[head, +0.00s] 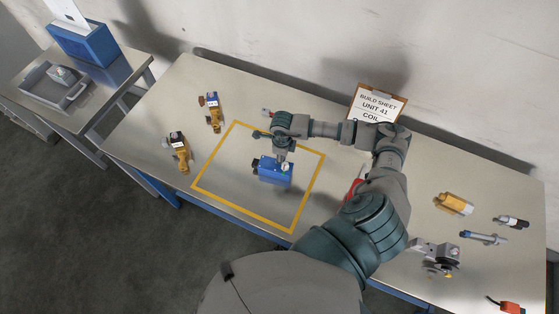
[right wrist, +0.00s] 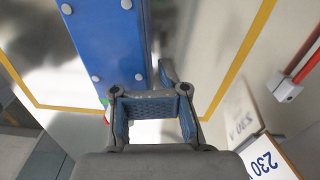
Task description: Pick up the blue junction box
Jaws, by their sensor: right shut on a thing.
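The blue junction box (head: 275,171) is inside the yellow taped square on the workbench, with a dark fitting on its left end. My right gripper (head: 283,156) reaches down onto it from above and is shut on it. In the right wrist view the blue box (right wrist: 108,45), with several pale round screw heads, extends up from the gripper (right wrist: 152,110). The exact contact between fingers and box is partly hidden. I cannot tell whether the box is clear of the bench. My left gripper is not in view.
Two brass-coloured valves (head: 178,152) (head: 212,112) stand left of the taped square (head: 215,158). A yellow part (head: 453,204), cylinders (head: 483,238) and a grey metal part (head: 435,256) lie at right. A build sheet (head: 376,104) stands behind my arm. A side table (head: 105,78) holds a tray (head: 44,92).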

